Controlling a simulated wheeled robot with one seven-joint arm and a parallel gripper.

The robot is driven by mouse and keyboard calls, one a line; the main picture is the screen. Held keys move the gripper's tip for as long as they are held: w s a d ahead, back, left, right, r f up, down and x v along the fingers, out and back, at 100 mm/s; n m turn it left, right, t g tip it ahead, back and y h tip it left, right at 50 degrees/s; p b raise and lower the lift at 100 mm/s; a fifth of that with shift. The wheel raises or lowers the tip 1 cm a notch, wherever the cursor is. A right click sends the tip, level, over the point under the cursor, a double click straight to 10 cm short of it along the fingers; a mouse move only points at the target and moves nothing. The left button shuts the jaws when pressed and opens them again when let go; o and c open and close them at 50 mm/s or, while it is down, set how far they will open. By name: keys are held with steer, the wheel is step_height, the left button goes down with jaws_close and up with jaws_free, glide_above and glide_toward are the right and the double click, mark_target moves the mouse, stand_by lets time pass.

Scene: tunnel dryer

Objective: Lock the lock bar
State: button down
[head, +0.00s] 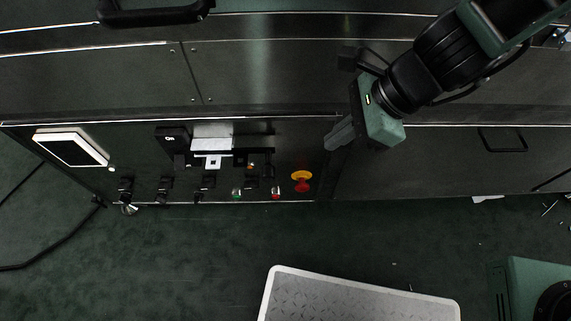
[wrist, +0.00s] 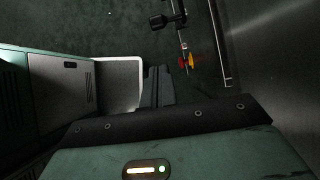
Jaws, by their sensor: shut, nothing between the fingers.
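A latch assembly (head: 212,143) with a pale plate and dark blocks sits on the dryer's front control panel, left of centre in the head view. It looks like the lock bar's place, but the dark bar parts are hard to tell apart. My gripper (head: 333,141) is to the right of it, clear of it, near the panel's right end. In the wrist view the fingers (wrist: 157,86) are together with nothing between them. The latch assembly cannot be made out in the wrist view.
A red and yellow emergency stop (head: 301,181) lies just left of and below my gripper; it also shows in the wrist view (wrist: 188,62). Several knobs and buttons line the panel's lower edge. A white-framed screen (head: 71,148) is at left. A metal-topped platform (head: 360,296) stands below.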

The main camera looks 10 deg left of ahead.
steer(key=a+r+b+x, duration=0.1)
steer(key=b+x, duration=0.5)
steer(key=x, duration=0.7)
steer(key=shift+s+a, duration=0.25)
steer(key=shift+a, duration=0.35)
steer(key=shift+a, duration=0.1)
steer(key=s+a+p, duration=0.1)
steer(key=a, duration=0.5)
steer(key=shift+s+a, duration=0.2)
steer(key=shift+s, duration=0.1)
